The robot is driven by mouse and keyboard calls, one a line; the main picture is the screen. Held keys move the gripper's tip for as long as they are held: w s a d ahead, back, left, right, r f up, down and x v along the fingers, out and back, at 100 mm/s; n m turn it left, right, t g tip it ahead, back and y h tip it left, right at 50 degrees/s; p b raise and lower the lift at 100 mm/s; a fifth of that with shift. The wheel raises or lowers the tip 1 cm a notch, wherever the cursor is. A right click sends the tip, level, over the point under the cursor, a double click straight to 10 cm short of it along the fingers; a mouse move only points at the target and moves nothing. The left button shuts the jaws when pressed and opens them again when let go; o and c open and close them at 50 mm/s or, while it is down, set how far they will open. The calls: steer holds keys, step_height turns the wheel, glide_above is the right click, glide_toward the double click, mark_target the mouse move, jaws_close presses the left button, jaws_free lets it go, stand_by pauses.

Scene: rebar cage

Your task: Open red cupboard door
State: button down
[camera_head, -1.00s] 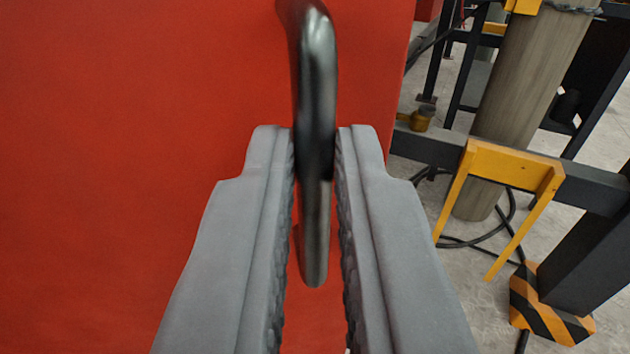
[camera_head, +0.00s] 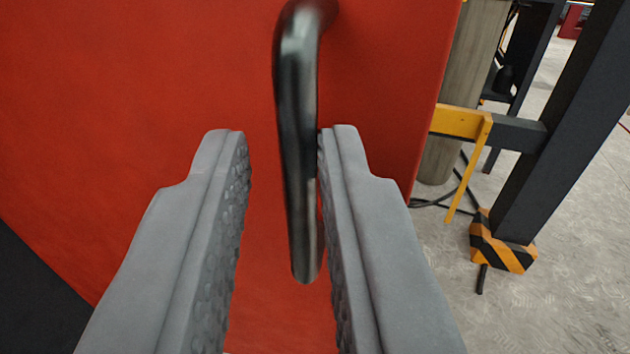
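The red cupboard door (camera_head: 160,80) fills the left and middle of the view. Its dark, shiny bar handle (camera_head: 298,120) stands upright on the door, near the door's right edge. My gripper (camera_head: 284,135) is open, with its two grey fingers on either side of the handle. The right finger is very close to the handle or touching it; I cannot tell which. A clear gap lies between the left finger and the handle. The door's lower left edge shows as a slanted line. I cannot tell whether the door is ajar.
To the right of the door stand a dark metal frame (camera_head: 570,110), a yellow bracket (camera_head: 462,122) and a black-and-orange striped foot (camera_head: 503,242). A wood-like column (camera_head: 465,70) and dark cables are behind them. Bare grey floor (camera_head: 570,270) lies at the lower right.

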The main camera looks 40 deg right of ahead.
steer(key=shift+s+a+r, duration=0.15)
steer(key=shift+a, duration=1.2)
steer(key=c, duration=1.5)
jaws_free()
steer(key=shift+a, duration=0.1)
steer(key=v, duration=1.7)
steer(key=shift+s, duration=0.15)
